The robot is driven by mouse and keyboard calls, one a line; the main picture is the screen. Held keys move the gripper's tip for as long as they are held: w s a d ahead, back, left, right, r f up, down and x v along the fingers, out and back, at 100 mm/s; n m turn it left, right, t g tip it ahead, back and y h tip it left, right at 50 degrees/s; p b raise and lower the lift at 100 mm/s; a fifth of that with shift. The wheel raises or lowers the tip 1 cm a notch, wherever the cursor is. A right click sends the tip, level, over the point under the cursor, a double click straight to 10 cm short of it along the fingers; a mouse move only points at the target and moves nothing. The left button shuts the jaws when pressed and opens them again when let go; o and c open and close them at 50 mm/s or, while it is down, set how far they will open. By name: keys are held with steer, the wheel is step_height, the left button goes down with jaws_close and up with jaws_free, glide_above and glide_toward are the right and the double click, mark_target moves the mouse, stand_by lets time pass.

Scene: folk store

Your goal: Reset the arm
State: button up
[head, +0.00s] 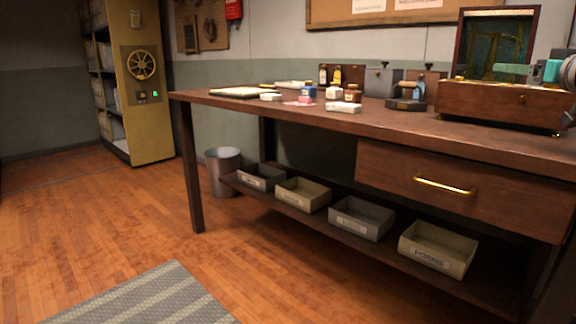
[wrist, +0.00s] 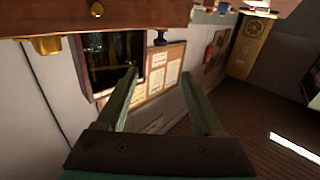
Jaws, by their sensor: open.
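My gripper (wrist: 160,77) shows in the wrist view with two green fingers spread apart and nothing between them. In the head view, teal and grey parts of my arm come in at the right edge, beside and partly in front of an open wooden box (head: 490,101). Its raised lid has a dark green inside. In the wrist view the scene looks turned over, with the brown box front (wrist: 60,17) along the top and the lid just left of my fingers. I cannot tell the exact gap between fingers and lid.
The wooden workbench (head: 330,114) holds bottles, small boxes and a tray. Labelled bins (head: 362,222) stand on its lower shelf. A metal bucket (head: 223,172), a yellow cabinet (head: 148,95) and a grey mat (head: 150,300) are around it. The floor at left is clear.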

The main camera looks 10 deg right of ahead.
steer(key=w+a+f+n+g+y+p, duration=0.1)
steer(key=a+f+g+y, duration=0.25)
steer(key=a, duration=0.85)
steer(key=w+a+f+n+g+y+p, duration=0.15)
steer(key=a+f, duration=0.35)
steer(key=a, duration=0.7)
steer(key=s+a+f+g+p, duration=0.1)
steer(key=s+a+f+g, duration=0.45)
steer(key=a+f, duration=0.55)
steer(key=s+a+f+g+h+p, duration=0.1)
steer(key=s+a+f+g, duration=0.1)
steer(key=s+a+f, duration=0.35)
steer(key=s+a+f+g+p, duration=0.1)
steer(key=s+a+f+g, duration=0.2)
steer(key=s+f, duration=0.6)
steer(key=s+d+f+m+g+h+p, duration=0.1)
steer(key=s+f, duration=0.3)
steer(key=s, duration=0.6)
steer(key=s+d+f+m+g+h, duration=0.1)
steer(key=s+d+f+g+h, duration=0.1)
steer(key=s, duration=0.8)
step_height(320, 180, down, 2)
steer(key=shift+s+d+f+g+h+p, duration=0.1)
steer(key=shift+s+d+g+h+p, duration=0.25)
steer(key=shift+g, duration=0.3)
steer(key=shift+w, duration=0.15)
